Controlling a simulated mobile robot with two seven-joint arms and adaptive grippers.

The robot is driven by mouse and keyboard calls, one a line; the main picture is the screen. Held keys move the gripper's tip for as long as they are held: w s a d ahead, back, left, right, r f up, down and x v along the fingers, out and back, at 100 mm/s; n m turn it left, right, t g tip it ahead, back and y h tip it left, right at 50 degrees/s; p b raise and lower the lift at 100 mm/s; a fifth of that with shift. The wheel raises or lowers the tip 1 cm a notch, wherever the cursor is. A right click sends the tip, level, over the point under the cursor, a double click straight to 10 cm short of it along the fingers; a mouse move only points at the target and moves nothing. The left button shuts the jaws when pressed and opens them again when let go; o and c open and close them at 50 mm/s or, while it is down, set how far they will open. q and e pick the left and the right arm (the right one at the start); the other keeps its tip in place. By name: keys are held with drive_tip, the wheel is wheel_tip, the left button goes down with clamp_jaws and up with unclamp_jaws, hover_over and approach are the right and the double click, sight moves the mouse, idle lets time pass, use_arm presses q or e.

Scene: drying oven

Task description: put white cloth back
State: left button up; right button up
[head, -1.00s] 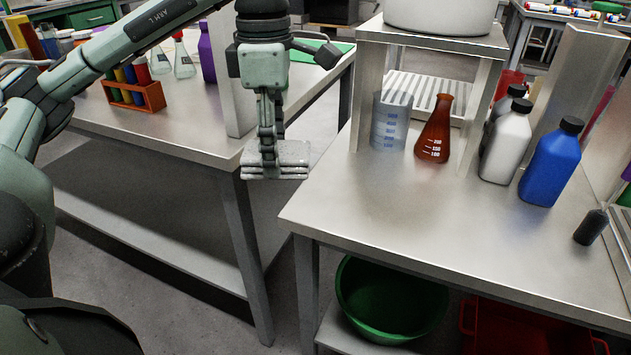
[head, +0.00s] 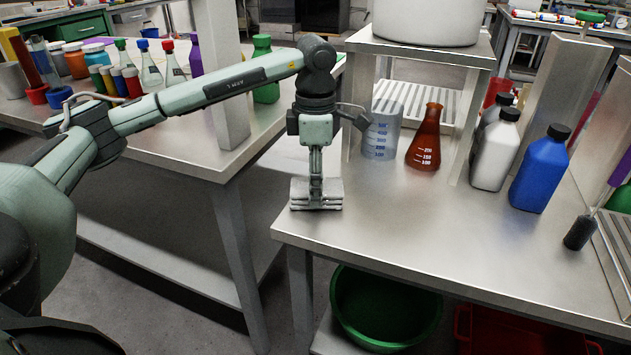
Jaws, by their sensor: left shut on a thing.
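My left gripper (head: 316,180) points straight down in the head view, at the left front corner of the right-hand steel table (head: 420,245). It is shut on the white cloth (head: 316,194), a small folded stack of layers. The cloth shows just below the fingers, over or near the table's left edge; I cannot tell whether it touches the top. My right gripper is not in view.
A steel stand (head: 468,60) holds a white vessel. A clear beaker (head: 381,135), amber flask (head: 425,138), white bottle (head: 495,152) and blue bottle (head: 540,172) stand behind. The table's front is clear. A green basin (head: 385,310) sits below. Glassware crowds the left table (head: 190,145).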

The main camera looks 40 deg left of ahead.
use_arm(q)
drive_tip(key=shift+f, duration=0.1)
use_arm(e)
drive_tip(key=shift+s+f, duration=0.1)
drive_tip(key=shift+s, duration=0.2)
use_arm(q)
drive_tip(key=o, duration=1.1)
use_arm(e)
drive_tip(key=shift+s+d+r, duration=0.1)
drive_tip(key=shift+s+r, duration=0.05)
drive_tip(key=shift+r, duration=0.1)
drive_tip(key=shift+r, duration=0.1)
use_arm(q)
drive_tip(key=shift+r, duration=0.45)
wheel_tip(320, 180, up, 11)
drive_tip(key=shift+r+p, duration=0.2)
drive_tip(key=shift+p, duration=0.4)
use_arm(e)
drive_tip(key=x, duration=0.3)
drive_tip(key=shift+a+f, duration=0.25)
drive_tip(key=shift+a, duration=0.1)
